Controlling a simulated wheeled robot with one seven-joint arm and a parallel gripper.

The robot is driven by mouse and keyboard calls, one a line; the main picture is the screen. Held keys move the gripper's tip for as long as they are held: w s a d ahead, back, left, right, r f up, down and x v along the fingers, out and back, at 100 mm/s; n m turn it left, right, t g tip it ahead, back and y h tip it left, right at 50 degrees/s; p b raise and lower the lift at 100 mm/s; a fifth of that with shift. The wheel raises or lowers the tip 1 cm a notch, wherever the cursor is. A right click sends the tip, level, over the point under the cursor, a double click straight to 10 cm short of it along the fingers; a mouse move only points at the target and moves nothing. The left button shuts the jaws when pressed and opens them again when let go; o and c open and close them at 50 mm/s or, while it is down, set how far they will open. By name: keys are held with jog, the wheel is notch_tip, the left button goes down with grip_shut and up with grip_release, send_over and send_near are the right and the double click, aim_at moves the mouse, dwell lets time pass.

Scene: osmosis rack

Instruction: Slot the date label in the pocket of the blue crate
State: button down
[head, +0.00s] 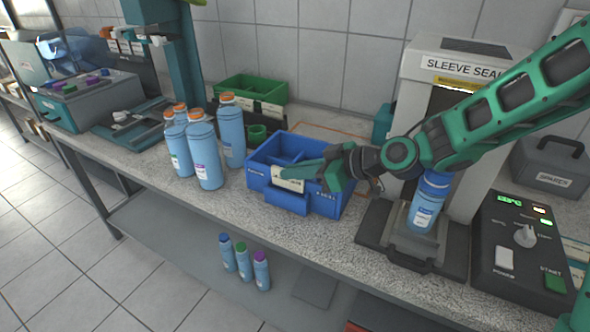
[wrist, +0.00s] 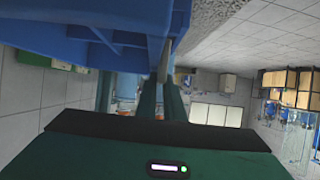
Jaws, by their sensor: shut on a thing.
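The blue crate (head: 322,206) stands on the speckled counter in the head view, with dividers inside and a pocket on its front. A whitish date label (head: 289,180) is at the crate's front left, at the tips of my gripper (head: 308,173). My gripper is shut on the label and reaches in from the right across the crate's front. I cannot tell whether the label's lower edge is inside the pocket. In the wrist view the crate (wrist: 75,28) fills the upper left, close to my gripper's fingers (wrist: 162,95). The label is seen there only as a thin edge, if at all.
Several blue bottles with orange caps (head: 206,155) stand left of the crate. A green crate (head: 250,90) is behind it. The sleeve sealer (head: 455,65) with a blue bottle (head: 428,203) stands at the right, beside a control box (head: 520,240). The counter's front edge is close below the crate.

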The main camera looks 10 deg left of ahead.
jog(key=shift+r, duration=0.2)
dwell(0.6)
jog(key=c, duration=1.8)
grip_release()
jog(key=v, duration=0.7)
jog(key=shift+d, duration=0.2)
